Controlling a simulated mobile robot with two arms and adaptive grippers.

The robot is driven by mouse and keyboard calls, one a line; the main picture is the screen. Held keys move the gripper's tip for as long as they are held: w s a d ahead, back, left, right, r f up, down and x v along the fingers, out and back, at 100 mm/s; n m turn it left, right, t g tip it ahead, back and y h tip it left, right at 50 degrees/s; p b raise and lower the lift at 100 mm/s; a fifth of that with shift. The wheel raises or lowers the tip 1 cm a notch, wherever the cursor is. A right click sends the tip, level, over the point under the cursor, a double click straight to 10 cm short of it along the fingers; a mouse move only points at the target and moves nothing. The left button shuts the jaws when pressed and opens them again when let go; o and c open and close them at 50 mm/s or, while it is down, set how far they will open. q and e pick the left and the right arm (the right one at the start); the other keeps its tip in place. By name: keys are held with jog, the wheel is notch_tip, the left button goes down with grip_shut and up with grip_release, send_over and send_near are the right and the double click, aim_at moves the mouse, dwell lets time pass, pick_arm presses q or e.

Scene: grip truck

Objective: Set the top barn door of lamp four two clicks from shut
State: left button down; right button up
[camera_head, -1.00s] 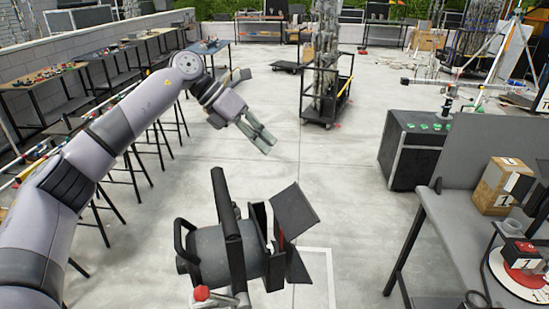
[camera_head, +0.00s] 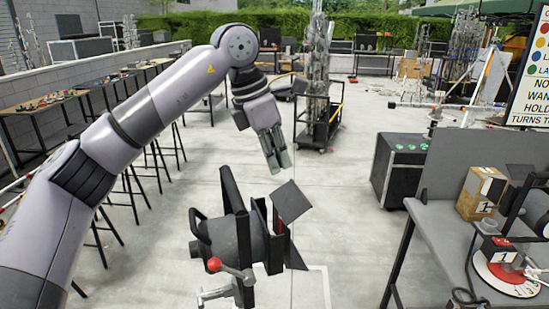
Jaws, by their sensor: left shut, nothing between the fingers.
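A dark stage lamp (camera_head: 228,238) stands low in the middle, on a mount with a red-knobbed lever (camera_head: 215,265). I cannot read a number on it. Its top barn door (camera_head: 291,202) is a flat dark leaf that tilts up and out from the lamp's front at the right. A lower leaf (camera_head: 295,257) also shows. My left gripper (camera_head: 279,168) is shut and empty. It points down, just above the top barn door in the picture, and seems apart from it. My right gripper is out of view.
A grey bench (camera_head: 443,232) at the right holds a cardboard box (camera_head: 481,193) and a red and white disc (camera_head: 507,277). A black case (camera_head: 400,170) and a wheeled cart (camera_head: 318,125) stand behind. Workbenches line the left wall. The floor between is clear.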

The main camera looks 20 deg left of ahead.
aim_at(292, 197)
pick_arm(q)
jog(key=shift+s+d+f+b, duration=0.1)
jog(key=shift+d+f+b, duration=0.2)
jog(key=shift+f, duration=0.2)
jog(key=shift+s+d+f+b, duration=0.15)
jog(key=shift+f+b, duration=0.15)
jog(key=shift+f, duration=0.15)
jog(key=b+x, duration=0.2)
jog(key=x, duration=0.2)
jog(key=shift+w+f, duration=0.2)
jog(key=shift+d+f, duration=0.1)
jog(key=shift+f, duration=0.05)
jog(key=shift+d, duration=0.1)
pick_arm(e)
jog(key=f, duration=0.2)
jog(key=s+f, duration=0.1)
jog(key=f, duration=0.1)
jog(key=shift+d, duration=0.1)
pick_arm(q)
jog(key=shift+f, duration=0.1)
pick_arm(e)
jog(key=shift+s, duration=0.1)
